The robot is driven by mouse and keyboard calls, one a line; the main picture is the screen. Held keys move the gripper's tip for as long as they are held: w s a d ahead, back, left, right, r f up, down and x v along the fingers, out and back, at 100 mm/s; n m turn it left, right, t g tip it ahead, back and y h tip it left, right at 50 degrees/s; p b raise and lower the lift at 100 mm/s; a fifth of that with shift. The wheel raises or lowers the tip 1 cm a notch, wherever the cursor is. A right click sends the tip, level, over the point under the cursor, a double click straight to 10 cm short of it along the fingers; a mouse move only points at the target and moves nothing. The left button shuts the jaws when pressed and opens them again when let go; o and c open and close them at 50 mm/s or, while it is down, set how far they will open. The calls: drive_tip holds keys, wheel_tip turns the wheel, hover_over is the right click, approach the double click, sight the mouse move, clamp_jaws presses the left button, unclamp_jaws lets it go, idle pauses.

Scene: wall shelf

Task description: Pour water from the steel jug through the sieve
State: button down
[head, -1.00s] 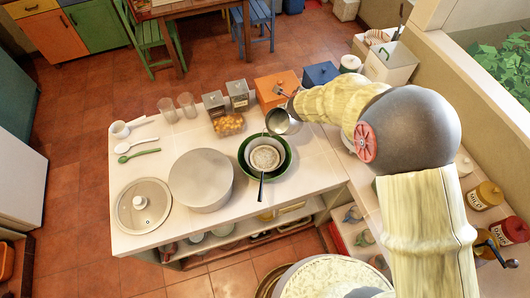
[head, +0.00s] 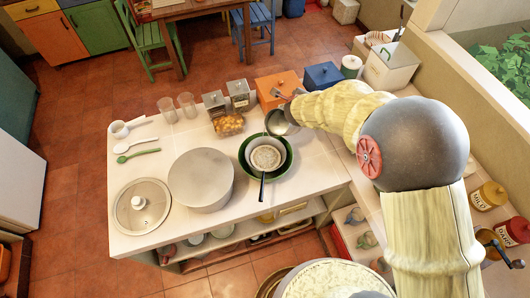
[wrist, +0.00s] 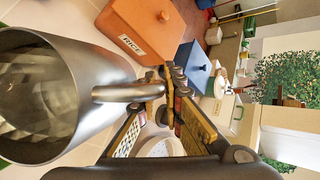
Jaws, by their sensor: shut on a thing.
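The steel jug (head: 279,123) is held just behind the green bowl, its mouth near the bowl's far rim; the exact tilt is hard to tell. In the wrist view the jug (wrist: 85,75) fills the left side, with its shiny inside showing. My gripper (head: 294,102) is shut on the jug's handle; the wrist view shows the fingers (wrist: 163,92) at it. The round sieve (head: 266,157) lies over the green bowl (head: 244,152), its dark handle pointing toward me. No water stream shows.
A large grey pot (head: 201,180) stands left of the bowl, with a glass lid (head: 142,207) beside it. Behind are a jar of yellow pieces (head: 228,124), clear glasses (head: 187,105), an orange box (head: 272,86) and a blue box (head: 322,75). Counter right of the bowl is clear.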

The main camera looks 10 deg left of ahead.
drive_tip(key=shift+w+d, duration=0.1)
drive_tip(key=shift+w, duration=0.25)
drive_tip(key=shift+s+r+b, duration=0.2)
drive_tip(key=shift+s+b, duration=0.1)
drive_tip(key=shift+w+f, duration=0.1)
drive_tip(key=shift+w, duration=0.15)
drive_tip(key=shift+s, duration=0.25)
drive_tip(key=shift+w, duration=0.2)
drive_tip(key=shift+s+a+r+t+b, duration=0.2)
drive_tip(key=shift+s+t+b, duration=0.05)
drive_tip(key=shift+t+b, duration=0.05)
drive_tip(key=shift+w+d, duration=0.2)
drive_tip(key=shift+s+a, duration=0.2)
drive_tip(key=shift+s, duration=0.05)
drive_tip(key=shift+w+d+b, duration=0.15)
drive_tip(key=shift+b, duration=0.15)
